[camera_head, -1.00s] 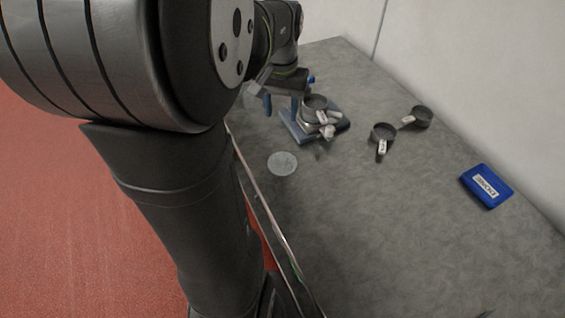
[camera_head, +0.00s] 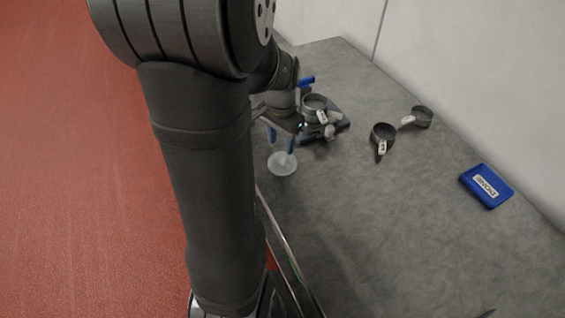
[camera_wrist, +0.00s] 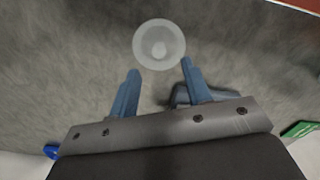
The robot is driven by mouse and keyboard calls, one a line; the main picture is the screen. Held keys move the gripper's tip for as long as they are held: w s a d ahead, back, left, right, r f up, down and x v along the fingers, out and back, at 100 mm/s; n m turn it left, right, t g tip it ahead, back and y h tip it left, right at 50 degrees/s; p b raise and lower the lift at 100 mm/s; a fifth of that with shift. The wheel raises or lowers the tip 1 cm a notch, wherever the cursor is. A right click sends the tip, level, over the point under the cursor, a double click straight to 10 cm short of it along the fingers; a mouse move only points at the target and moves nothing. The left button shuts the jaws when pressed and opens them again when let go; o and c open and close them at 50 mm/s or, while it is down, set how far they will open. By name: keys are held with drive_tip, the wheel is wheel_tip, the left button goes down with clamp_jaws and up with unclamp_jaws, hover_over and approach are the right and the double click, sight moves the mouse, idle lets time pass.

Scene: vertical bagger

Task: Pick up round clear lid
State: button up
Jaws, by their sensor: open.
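The round clear lid (camera_head: 282,168) lies flat on the grey table near its left edge. In the wrist view the lid (camera_wrist: 158,38) is a pale translucent disc with a lighter knob-like centre, just beyond the fingertips. I cannot tell whether the fingertips touch the lid.
A scale-like device (camera_head: 337,128) holds a grey measuring cup (camera_head: 315,104) behind my gripper. A blue labelled box (camera_head: 486,186) lies farther right.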

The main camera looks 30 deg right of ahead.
sight(282, 159)
drive_tip(key=shift+s+d+f, duration=0.1)
drive_tip(key=shift+d+f, duration=0.05)
drive_tip(key=shift+f, duration=3.05)
clamp_jaws()
